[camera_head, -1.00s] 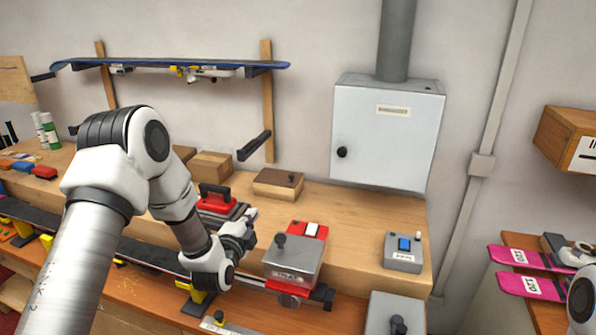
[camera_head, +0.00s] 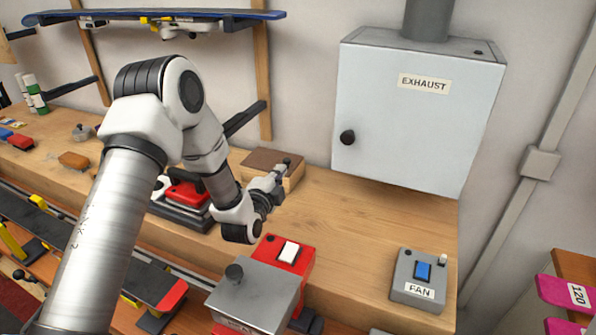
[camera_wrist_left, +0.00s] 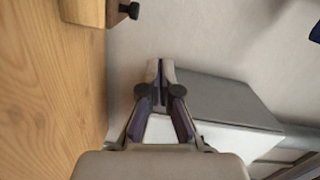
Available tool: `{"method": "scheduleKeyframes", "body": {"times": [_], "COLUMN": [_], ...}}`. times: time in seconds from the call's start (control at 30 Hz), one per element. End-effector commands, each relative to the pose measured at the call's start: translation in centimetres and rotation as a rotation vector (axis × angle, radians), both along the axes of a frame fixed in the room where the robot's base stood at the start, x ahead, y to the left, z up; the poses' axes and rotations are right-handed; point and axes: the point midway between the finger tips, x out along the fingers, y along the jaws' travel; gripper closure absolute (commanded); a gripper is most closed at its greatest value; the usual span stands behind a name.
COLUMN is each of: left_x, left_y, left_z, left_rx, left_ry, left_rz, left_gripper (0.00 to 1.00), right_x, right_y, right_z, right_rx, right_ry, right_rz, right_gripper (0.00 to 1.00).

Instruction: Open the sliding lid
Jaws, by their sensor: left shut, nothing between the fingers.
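A small wooden box with a brown sliding lid (camera_head: 268,160) stands at the back of the bench. A dark knob rises at the lid's right end. Part of the box (camera_wrist_left: 84,11) shows at the top edge of the left wrist view, with its dark knob (camera_wrist_left: 129,10) sticking out. My left gripper (camera_head: 279,172) is shut and empty. In the head view it overlaps the box's right end, close to the knob. In the left wrist view its fingertips (camera_wrist_left: 160,72) are apart from the box and knob. My right gripper is not in view.
A red-and-grey device (camera_head: 255,293) stands in front of my gripper, and a red iron (camera_head: 186,194) to its left. A FAN switch box (camera_head: 420,280) is at the right. The EXHAUST cabinet (camera_head: 415,130) hangs above. The bench between is clear.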

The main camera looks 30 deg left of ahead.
Motion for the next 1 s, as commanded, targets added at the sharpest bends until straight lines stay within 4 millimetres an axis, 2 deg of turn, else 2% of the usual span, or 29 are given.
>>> {"method": "scheduleKeyframes", "body": {"times": [0.03,0.27,0.47,0.8,1.0], "left_x": [0.0,0.0,1.3,7.8,9.7], "left_y": [0.0,0.0,0.2,1.1,1.4], "left_z": [-1.8,-4.5,-4.2,-4.4,-4.7], "left_rx": [0.0,0.0,0.002,0.001,0.0], "left_ry": [0.0,0.0,-0.002,-0.002,0.0], "left_rz": [0.0,0.0,0.0,-0.001,0.0], "left_gripper": [1.0,1.0,1.0,1.0,1.0], "right_x": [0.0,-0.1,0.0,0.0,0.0], "right_y": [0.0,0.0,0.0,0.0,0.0], "right_z": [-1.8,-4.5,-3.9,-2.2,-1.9], "right_rx": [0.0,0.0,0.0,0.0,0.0], "right_ry": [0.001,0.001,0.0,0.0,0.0], "right_rz": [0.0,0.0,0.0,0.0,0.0], "right_gripper": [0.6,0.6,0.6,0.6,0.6]}}
